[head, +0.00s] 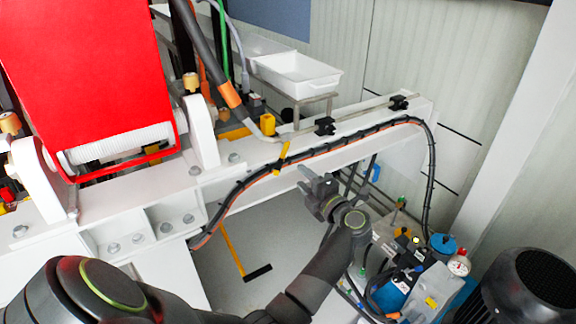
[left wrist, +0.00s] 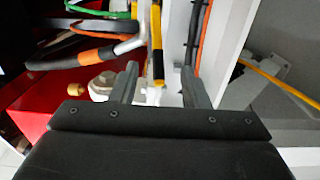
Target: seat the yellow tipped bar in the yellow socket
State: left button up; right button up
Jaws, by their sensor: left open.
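A short yellow strip (head: 283,157) lies across the near edge of the white beam, slanting; it may be the yellow tipped bar. In the left wrist view a yellow piece with dark bands (left wrist: 157,45) shows between and beyond the fingertips. A small yellow block (head: 268,124) stands on the beam beside a dark block; I cannot tell if it is the yellow socket. My left gripper (head: 304,178) is open, just right of and below the yellow strip in the head view, apart from it. Its fingers (left wrist: 158,78) hold nothing. My right gripper is not in view.
A black cable (head: 335,143) runs along the white beam (head: 360,115). A red panel (head: 85,70) stands left. A pump unit (head: 400,275) and black motor (head: 530,285) crowd the lower right.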

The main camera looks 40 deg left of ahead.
aim_at(282, 157)
pick_arm(q)
jog(key=shift+x, duration=3.9)
jog(key=shift+c, duration=0.3)
jog(key=shift+s+f, duration=0.1)
grip_shut()
